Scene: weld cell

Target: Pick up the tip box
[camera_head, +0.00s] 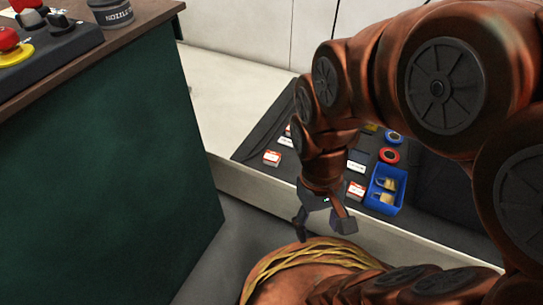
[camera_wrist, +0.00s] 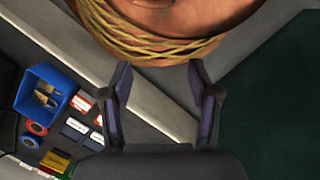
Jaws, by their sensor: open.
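Several small labelled boxes lie on a dark mat; I cannot read which one is the tip box. In the head view one red-and-white box (camera_head: 272,158) lies at the mat's left, and another red-and-white box (camera_head: 355,190) lies beside the blue bin. The wrist view shows a red-and-white box (camera_wrist: 81,103) and a white-and-dark box (camera_wrist: 74,128) left of my fingers. My gripper (camera_head: 322,222) is open and empty, in front of the mat's near edge in the head view. It also shows in the wrist view (camera_wrist: 160,85). My arm hides part of the mat.
A blue bin (camera_head: 384,204) holds small yellowish parts. A red roll (camera_head: 389,155) and a blue roll (camera_head: 393,136) lie behind it. A green-sided cabinet (camera_head: 110,160) stands at left, carrying a button box (camera_head: 45,45) and a nozzle jar (camera_head: 112,14).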

